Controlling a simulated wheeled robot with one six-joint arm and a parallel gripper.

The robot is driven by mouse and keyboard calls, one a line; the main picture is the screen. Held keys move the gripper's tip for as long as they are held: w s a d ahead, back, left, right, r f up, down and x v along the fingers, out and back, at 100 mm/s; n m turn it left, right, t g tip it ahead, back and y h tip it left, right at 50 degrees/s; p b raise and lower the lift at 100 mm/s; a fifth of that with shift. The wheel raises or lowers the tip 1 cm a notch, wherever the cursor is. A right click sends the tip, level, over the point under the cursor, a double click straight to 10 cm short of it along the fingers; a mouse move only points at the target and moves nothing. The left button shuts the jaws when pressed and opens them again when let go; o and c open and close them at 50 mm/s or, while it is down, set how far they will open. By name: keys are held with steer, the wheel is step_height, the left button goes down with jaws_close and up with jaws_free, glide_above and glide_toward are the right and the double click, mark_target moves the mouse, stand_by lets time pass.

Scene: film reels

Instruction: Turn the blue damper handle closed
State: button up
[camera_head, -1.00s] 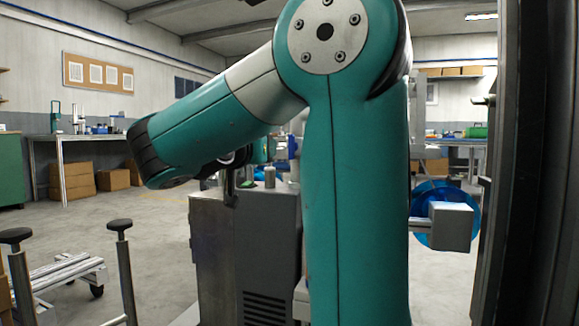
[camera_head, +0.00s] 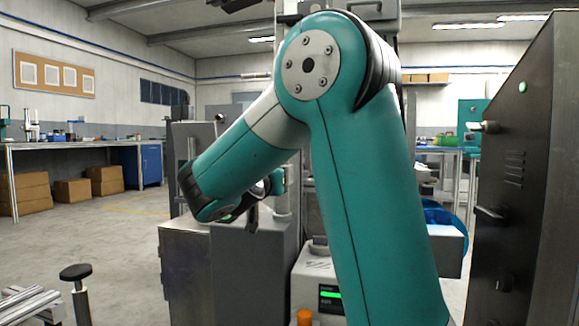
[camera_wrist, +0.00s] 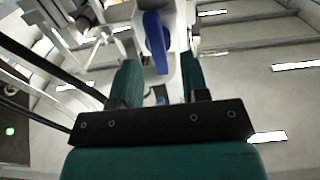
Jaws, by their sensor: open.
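The blue damper handle (camera_wrist: 155,42) shows in the wrist view as an upright blue lever on a pale fitting (camera_wrist: 178,14), at the top centre. My gripper (camera_wrist: 160,76) is open, its two green-and-black fingers standing apart either side of the lever's line. The lever's lower end appears just beyond or level with the fingertips; I cannot tell whether anything touches. In the head view my arm blocks the middle, and I cannot make out the handle there.
A dark grey cabinet (camera_head: 525,180) with handles stands close on the right. A low grey cabinet (camera_head: 250,275) and a machine with a green display (camera_head: 331,297) stand in front. A blue reel (camera_head: 440,215) shows behind my arm. Open floor (camera_head: 110,240) lies left.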

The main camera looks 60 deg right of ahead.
steer(key=shift+x, duration=1.1)
jaws_close()
steer(key=shift+p, duration=0.4)
steer(key=shift+w+a+f+n+p, duration=0.1)
steer(key=shift+n+p, duration=2)
steer(key=shift+n, duration=0.85)
steer(key=shift+w+f+n+p, duration=0.1)
steer(key=shift+f+n+p, duration=0.05)
steer(key=shift+n+p, duration=2.4)
steer(key=shift+w+a+f+n+p, duration=0.1)
steer(key=shift+n+p, duration=1.5)
steer(key=shift+n, duration=1.8)
steer(key=shift+f, duration=0.1)
